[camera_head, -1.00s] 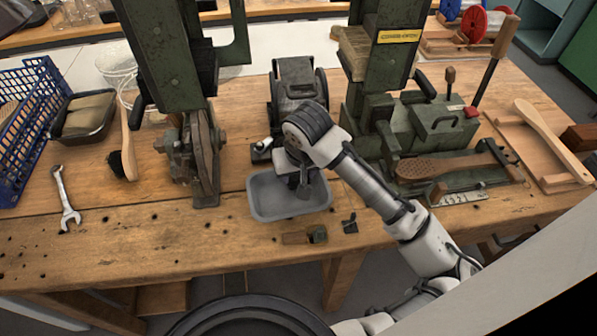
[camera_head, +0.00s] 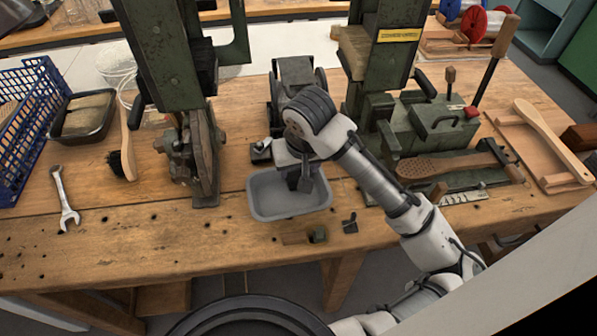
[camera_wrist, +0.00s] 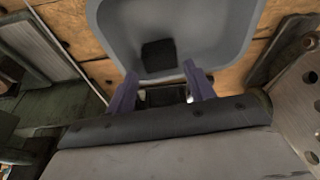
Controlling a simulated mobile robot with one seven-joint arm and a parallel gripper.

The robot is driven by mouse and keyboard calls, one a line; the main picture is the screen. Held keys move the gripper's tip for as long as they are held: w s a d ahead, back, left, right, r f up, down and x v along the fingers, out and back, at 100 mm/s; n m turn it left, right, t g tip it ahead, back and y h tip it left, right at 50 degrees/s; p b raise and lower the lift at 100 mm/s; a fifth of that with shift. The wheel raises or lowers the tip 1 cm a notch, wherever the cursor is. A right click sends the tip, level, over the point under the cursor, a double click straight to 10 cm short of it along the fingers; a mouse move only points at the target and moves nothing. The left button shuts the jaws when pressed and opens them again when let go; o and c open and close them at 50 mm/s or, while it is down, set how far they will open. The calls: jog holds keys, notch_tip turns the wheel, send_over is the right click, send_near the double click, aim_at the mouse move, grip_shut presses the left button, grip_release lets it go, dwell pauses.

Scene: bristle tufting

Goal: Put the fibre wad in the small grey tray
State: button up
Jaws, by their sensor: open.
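The small grey tray (camera_head: 262,210) sits on the workbench near its front edge. It also shows at the top of the wrist view (camera_wrist: 222,45). A dark, squarish piece (camera_wrist: 158,54) lies on the tray's floor in the wrist view; it looks like the fibre wad, though its texture is too dark to make out. My gripper (camera_wrist: 160,72) is open, its two purple-grey fingers apart at the tray's near side, with the dark piece beyond the fingertips. In the head view, my gripper (camera_head: 303,183) points down over the tray, and my wrist hides part of the area behind it.
Green machines stand left (camera_head: 205,160) and right (camera_head: 440,120) of the tray. A small dark block (camera_head: 262,150) is just behind it. A small wooden piece (camera_head: 295,238) and a black clip (camera_head: 350,223) lie in front.

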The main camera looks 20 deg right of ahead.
jog(key=v, duration=0.8)
jog(key=shift+r, duration=0.2)
